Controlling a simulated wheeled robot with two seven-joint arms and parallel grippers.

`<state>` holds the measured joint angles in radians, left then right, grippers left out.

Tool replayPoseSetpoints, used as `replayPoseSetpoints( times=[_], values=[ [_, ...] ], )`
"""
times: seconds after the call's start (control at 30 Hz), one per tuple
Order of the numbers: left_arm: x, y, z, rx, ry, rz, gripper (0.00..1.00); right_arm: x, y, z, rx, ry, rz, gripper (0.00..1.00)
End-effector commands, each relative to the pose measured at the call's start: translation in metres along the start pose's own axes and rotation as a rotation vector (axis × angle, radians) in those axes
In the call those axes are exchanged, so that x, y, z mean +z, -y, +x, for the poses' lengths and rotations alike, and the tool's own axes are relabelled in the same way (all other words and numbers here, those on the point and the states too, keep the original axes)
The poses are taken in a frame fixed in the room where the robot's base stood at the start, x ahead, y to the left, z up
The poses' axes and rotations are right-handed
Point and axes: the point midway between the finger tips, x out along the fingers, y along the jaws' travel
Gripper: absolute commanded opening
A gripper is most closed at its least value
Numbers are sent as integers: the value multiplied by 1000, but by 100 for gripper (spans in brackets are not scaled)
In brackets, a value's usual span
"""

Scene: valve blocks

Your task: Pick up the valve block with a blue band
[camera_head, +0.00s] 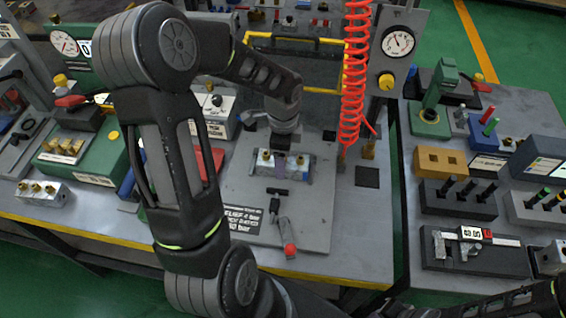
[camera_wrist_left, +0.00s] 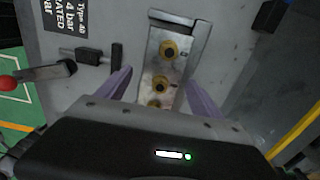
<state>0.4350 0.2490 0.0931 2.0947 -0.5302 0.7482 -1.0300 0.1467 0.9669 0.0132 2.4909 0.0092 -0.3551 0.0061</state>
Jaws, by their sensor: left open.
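A silver valve block (camera_head: 299,164) with brass ports sits in a fixture on the grey plate of the middle bench. It also shows in the left wrist view (camera_wrist_left: 153,70), where three brass ports face the camera. I cannot make out a blue band on it for sure. My left gripper (camera_head: 281,160) is over this block; its purple fingers (camera_wrist_left: 158,90) are open, one on each side of it. I cannot tell whether they touch it. Another silver block with brass ports (camera_head: 42,193) lies at the front left of the bench. My right gripper is out of view.
A red-tipped lever (camera_head: 288,248) and a black T-handle (camera_head: 277,192) are in front of the fixture. A red coiled hose (camera_head: 352,80) hangs to its right. A yellow frame (camera_head: 322,42) stands behind. The right bench holds a caliper (camera_head: 475,236) and several racks.

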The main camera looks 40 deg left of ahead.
Motion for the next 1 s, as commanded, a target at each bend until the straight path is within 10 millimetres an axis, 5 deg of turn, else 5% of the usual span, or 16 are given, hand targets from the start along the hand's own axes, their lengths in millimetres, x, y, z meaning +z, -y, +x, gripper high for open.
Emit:
replayPoseSetpoints(
  times=[0.47,1.0],
  values=[
    [0,0,0,0,0,0,76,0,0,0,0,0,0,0],
    [0,0,-1,0,0,-1,34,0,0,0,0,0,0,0]
  ],
)
